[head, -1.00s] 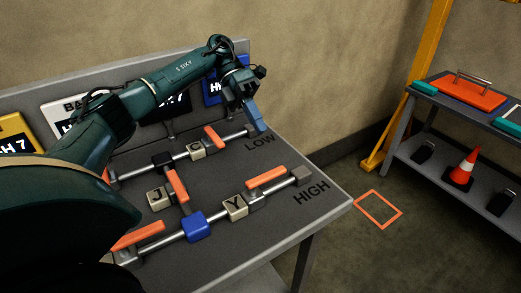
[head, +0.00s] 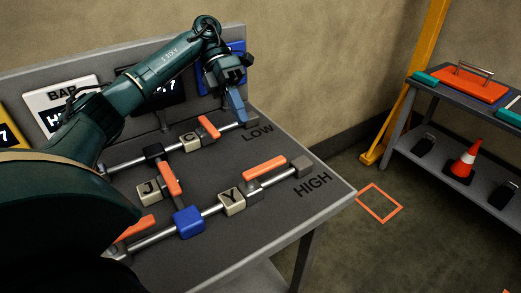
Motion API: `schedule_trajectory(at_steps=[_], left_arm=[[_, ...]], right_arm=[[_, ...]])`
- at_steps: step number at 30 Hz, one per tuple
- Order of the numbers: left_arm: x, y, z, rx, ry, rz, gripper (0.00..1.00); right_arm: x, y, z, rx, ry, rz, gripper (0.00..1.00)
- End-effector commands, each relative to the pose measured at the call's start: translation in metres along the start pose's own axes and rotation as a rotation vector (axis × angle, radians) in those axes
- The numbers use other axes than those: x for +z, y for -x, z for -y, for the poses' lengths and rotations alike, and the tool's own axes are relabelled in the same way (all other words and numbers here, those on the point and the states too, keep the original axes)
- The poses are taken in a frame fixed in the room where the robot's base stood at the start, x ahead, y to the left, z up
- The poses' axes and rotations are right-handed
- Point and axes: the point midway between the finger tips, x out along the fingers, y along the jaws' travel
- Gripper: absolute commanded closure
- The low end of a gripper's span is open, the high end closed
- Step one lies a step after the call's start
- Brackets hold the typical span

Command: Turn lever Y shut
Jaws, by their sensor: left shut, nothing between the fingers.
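Lever Y has an orange handle (head: 265,166) above the front pipe, beside a cream block marked Y (head: 232,202). The handle runs roughly along the pipe, toward the grey end block (head: 301,166) by the word HIGH. My left gripper (head: 238,112) is shut and empty. It points down near the far end of the back pipe, by the word LOW, well apart from lever Y. Whether its tips touch anything there I cannot tell. My right gripper is not in view.
Lever C's orange handle (head: 208,127) is close to my left gripper. Lever J's orange handle (head: 170,179) crosses between the pipes. A blue block (head: 188,222) sits on the front pipe. Displays stand along the back. A side shelf (head: 435,160) is at the right.

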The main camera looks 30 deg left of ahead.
Motion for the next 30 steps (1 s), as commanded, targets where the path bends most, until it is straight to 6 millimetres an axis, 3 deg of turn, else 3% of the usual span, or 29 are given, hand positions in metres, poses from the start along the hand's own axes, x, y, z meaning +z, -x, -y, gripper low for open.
schedule_trajectory(at_steps=[1, 6, 12, 18, 30], left_arm=[[-0.001, -0.014, -0.002, -0.001, -0.001, -0.004, 1.0], [-0.001, -0.048, 0.001, 0.0, 0.002, -0.003, 1.0], [-0.001, -0.075, 0.016, 0.0, -0.002, -0.001, 1.0], [0.0, -0.087, 0.026, 0.0, 0.001, 0.0, 1.0], [0.0, -0.089, 0.028, 0.0, 0.002, 0.002, 1.0]], right_arm=[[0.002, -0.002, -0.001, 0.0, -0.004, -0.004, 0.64], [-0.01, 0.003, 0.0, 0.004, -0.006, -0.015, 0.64], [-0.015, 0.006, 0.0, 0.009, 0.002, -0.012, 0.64], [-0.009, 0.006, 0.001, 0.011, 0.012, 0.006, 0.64], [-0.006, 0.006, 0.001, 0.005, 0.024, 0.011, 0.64]])
